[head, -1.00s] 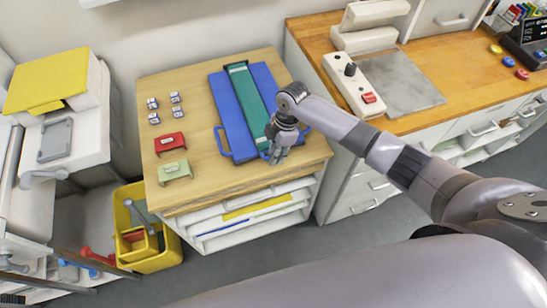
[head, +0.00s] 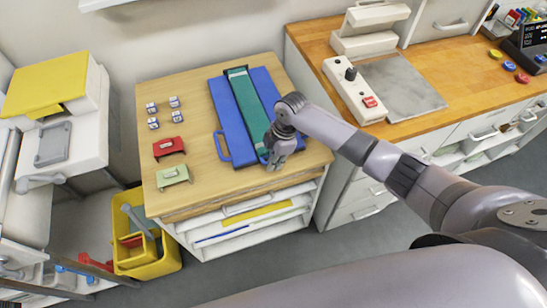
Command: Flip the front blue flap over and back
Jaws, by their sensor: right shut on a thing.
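Blue flaps (head: 226,108) lie flat on the light wooden table, one panel on each side of a long green strip (head: 249,105) with a dark far end. My right gripper (head: 276,174) is at the near right end of the blue panel (head: 266,92), pointing down. It is shut on the near edge or handle of the blue flap. The fingers hide the exact grip. My left gripper is out of view.
A wooden counter (head: 440,70) with a control box (head: 352,88) is at right. A yellow bin (head: 150,262) stands on the floor.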

